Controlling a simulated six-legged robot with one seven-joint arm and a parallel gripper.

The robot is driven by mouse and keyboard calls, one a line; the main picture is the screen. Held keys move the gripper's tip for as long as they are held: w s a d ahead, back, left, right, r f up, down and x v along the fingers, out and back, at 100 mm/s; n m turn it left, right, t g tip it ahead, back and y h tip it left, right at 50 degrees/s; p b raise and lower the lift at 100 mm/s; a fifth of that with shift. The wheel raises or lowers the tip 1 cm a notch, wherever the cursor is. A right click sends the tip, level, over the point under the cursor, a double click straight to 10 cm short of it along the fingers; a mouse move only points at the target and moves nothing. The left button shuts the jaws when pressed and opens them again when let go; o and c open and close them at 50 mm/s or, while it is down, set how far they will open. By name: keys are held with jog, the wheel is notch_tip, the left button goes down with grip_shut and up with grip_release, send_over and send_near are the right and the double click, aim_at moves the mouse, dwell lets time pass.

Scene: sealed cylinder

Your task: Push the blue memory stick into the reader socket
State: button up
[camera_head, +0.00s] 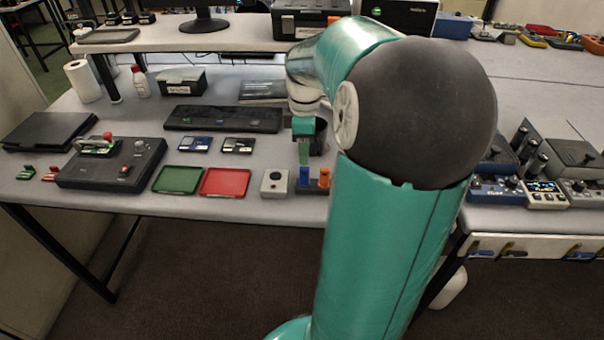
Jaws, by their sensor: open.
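A small blue piece (304,176), which looks like the blue memory stick, stands upright near the front edge of the table. It is next to an orange piece (324,177). Both appear to stand in a low dark block (313,190), perhaps the reader; its sockets are too small to make out. My gripper (304,160) points down with its fingertips just above or at the blue piece. It is open; whether it touches the piece I cannot tell. My own arm covers the area to the right.
A grey box with a round button (275,183) stands just left of the block. Further left are a red tray (225,182), a green tray (178,180) and a black control panel (112,163). A dark cup (319,137) stands close behind my gripper.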

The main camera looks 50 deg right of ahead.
aim_at(305, 168)
jog(key=shift+f, duration=0.1)
jog(key=shift+f, duration=4.45)
jog(key=shift+c, duration=0.3)
grip_shut()
jog(key=shift+r, duration=0.1)
jog(key=shift+r, duration=2.9)
